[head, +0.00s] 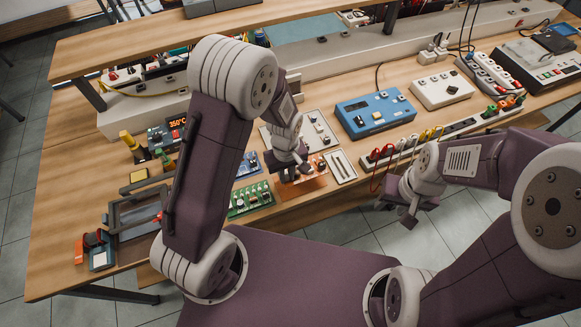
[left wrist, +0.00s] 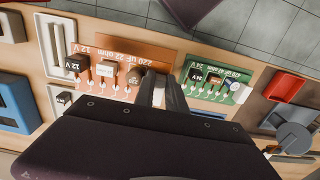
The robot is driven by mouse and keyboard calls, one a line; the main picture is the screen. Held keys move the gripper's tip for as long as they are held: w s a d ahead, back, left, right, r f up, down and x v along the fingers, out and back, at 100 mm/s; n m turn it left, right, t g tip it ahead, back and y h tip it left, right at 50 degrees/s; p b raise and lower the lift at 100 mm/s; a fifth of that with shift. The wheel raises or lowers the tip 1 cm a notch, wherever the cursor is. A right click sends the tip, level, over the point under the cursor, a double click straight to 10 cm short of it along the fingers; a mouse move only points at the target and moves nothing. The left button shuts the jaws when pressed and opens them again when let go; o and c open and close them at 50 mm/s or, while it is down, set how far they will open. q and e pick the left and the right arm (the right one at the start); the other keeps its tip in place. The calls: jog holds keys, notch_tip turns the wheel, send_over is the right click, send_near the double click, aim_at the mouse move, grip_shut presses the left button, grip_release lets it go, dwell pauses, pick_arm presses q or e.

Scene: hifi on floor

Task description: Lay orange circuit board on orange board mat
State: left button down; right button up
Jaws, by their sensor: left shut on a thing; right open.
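The orange circuit board (left wrist: 108,78), with dark block components and a row of solder points, lies under my left gripper (left wrist: 160,92) in the left wrist view. It also shows in the head view (head: 303,185), partly covered by that gripper (head: 290,172). The left gripper is shut on the board near its right end in the wrist view. Orange surface with printed values shows around the components; I cannot tell clearly where the board ends and the orange mat begins. My right gripper (head: 408,208) is open and empty, past the bench's front edge.
A green circuit board (head: 250,200) lies left of the orange one, with a blue board (head: 247,166) behind it. A narrow white tray (head: 340,167) is on the right. A blue instrument (head: 375,115) and a socket strip with cables (head: 395,155) stand further right.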

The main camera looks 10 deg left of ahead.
pick_arm(q)
jog(key=shift+s+a+f, duration=0.2)
jog(key=shift+s+a, duration=0.15)
jog(key=shift+a, duration=0.2)
jog(key=shift+w+d+f+b, duration=0.15)
jog(key=shift+d+f+b, duration=0.15)
jog(key=shift+f+b, duration=0.5)
notch_tip(320, 180, down, 2)
jog(key=shift+a+f+b, duration=0.15)
jog(key=shift+f+b, duration=0.1)
jog(key=shift+b, duration=1)
jog(key=shift+f+b, duration=0.4)
jog(key=shift+f, duration=0.3)
pick_arm(e)
jog(key=f, duration=0.5)
jog(key=shift+s+a, duration=0.25)
jog(key=shift+a, duration=0.1)
pick_arm(q)
jog(key=shift+r, duration=0.1)
pick_arm(e)
jog(key=shift+r, duration=0.25)
pick_arm(q)
jog(key=shift+f+p, duration=0.2)
jog(key=shift+p, duration=0.1)
pick_arm(e)
jog(key=shift+r, duration=0.1)
